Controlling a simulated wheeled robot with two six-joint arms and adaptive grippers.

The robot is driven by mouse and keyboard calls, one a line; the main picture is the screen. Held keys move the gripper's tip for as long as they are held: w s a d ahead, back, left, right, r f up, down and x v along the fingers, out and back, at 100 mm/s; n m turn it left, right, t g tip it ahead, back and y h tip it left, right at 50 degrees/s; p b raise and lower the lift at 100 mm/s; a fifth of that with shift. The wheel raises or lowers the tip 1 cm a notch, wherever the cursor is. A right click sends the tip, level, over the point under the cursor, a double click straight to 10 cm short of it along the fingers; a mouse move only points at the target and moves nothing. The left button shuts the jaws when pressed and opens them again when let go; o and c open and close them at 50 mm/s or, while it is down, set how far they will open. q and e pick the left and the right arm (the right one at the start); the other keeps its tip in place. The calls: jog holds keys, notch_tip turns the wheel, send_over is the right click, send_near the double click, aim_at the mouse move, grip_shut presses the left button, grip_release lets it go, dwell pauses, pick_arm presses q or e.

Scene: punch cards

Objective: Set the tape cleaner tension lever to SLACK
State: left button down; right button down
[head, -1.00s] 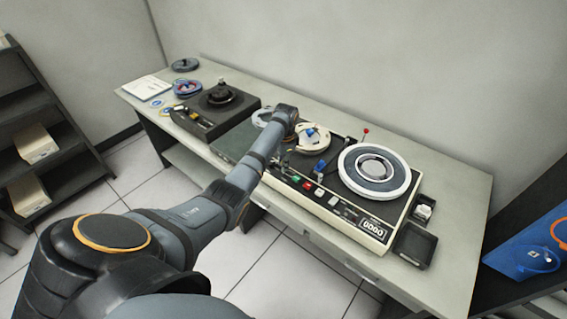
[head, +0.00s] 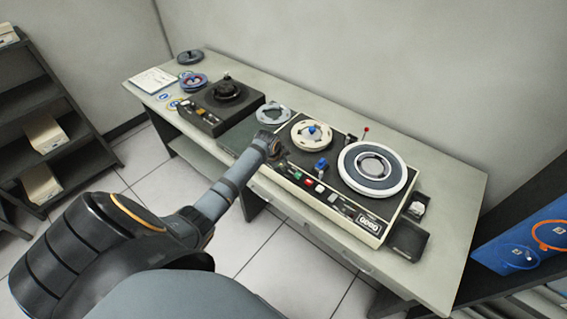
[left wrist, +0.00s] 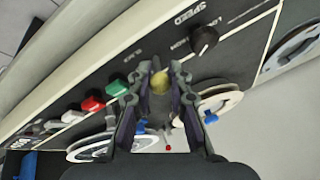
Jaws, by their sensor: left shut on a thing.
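The tape cleaner (head: 322,212) is a cream-edged deck with a black top on the table. Its tension lever shows in the left wrist view as a brass-coloured round knob (left wrist: 160,82), with a small label that appears to read SLACK beside it. My left gripper (left wrist: 158,80) is shut on this knob, with a finger on each side. The lever's shaft is hidden. In the head view my left gripper (head: 278,153) is at the deck's left front part, and the lever cannot be made out there. My right gripper is not in view.
A black SPEED knob (left wrist: 204,40) is close to the gripper. Green (left wrist: 116,88) and red (left wrist: 92,103) switches line the front edge. A cream reel (head: 300,140), a large white-rimmed reel (head: 345,165) and a red-tipped stalk (head: 366,129) stand behind. A dark machine (head: 195,115) is left.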

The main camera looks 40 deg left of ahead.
pick_arm(q)
jog(key=c, duration=1.2)
grip_release()
jog(key=v, duration=1.2)
jog(key=shift+f, duration=0.15)
